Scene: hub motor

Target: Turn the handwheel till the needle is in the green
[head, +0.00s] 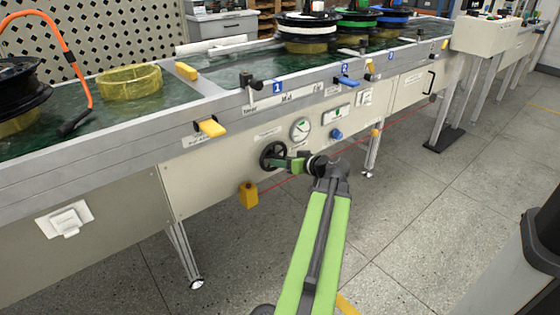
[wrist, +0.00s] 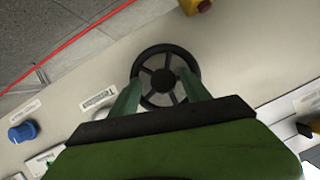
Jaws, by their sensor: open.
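The black handwheel (head: 272,155) is mounted on the beige front panel of the bench. It also shows in the wrist view (wrist: 166,50), with its spokes and hub visible between my fingers. My gripper (head: 282,162) is open at the wheel, with one green finger on each side of it in the wrist view (wrist: 158,88). I cannot tell whether the fingers touch the rim. The round gauge (head: 300,129) sits on the panel up and right of the wheel. Its needle and green zone are too small to read surely.
A blue knob (head: 337,135) is on the panel right of the gauge. A yellow box (head: 249,195) hangs below the wheel, and a red cable (head: 300,172) runs along the panel's lower edge. A yellow handle (head: 211,128) sticks out at upper left. The floor in front is clear.

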